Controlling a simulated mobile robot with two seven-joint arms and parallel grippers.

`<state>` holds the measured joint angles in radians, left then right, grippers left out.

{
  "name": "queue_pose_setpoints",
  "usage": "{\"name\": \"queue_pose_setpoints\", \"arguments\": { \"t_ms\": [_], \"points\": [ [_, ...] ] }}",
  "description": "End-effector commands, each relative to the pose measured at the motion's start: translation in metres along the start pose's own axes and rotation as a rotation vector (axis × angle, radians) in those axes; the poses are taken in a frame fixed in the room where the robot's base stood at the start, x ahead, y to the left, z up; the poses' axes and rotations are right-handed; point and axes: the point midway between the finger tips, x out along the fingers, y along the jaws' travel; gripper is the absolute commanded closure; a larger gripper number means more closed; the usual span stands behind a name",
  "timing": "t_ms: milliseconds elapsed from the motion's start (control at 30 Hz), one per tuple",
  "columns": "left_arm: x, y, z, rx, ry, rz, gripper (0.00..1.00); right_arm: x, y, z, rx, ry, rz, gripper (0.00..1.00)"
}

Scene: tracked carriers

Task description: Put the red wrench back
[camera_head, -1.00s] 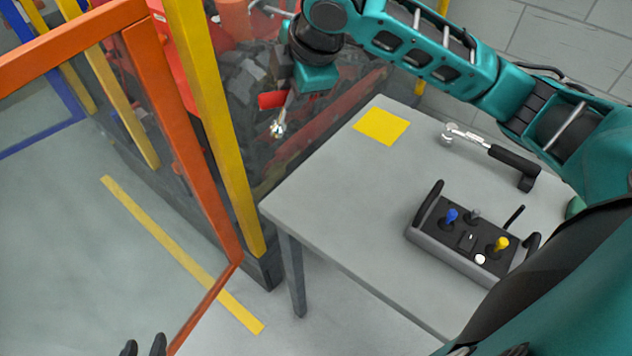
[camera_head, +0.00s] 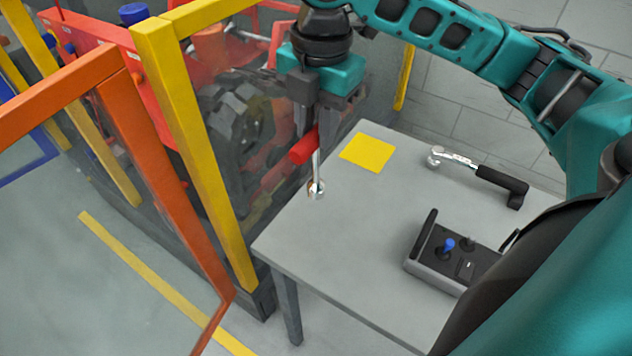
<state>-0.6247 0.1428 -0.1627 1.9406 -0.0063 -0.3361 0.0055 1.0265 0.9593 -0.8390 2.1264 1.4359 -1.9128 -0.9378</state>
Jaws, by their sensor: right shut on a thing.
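My right gripper (camera_head: 318,112) is shut on the red wrench (camera_head: 304,148). The wrench hangs down with its red handle at the jaws and its metal head (camera_head: 316,188) lowest. In the picture its head overlaps the far left edge of the grey table (camera_head: 345,235); I cannot tell how high above the top it is. A yellow square (camera_head: 367,153) lies flat and bare on the table, just right of the wrench. My left gripper is out of view.
A ratchet-like tool with a black handle (camera_head: 500,180) lies right of the square. A control box with joysticks (camera_head: 425,262) stands nearer, partly hidden by my arm. A yellow post (camera_head: 200,150) and an orange frame (camera_head: 160,165) stand left of the table.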

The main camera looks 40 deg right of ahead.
Motion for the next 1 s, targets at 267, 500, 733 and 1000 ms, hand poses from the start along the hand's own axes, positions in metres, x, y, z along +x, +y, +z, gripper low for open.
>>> {"name": "queue_pose_setpoints", "arguments": {
  "t_ms": [267,500,733,1000],
  "points": [
    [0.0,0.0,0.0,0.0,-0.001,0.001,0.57,0.066,-0.003,0.001,0.0,0.0,-0.002,1.0],
    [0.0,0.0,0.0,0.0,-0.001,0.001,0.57,0.089,-0.004,0.002,0.002,0.0,-0.001,1.0],
    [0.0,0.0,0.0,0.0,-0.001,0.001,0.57,0.12,-0.005,0.002,0.001,0.0,0.0,1.0],
    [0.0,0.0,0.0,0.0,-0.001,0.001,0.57,0.124,-0.005,0.003,0.0,-0.001,0.002,0.72]
  ]
}}
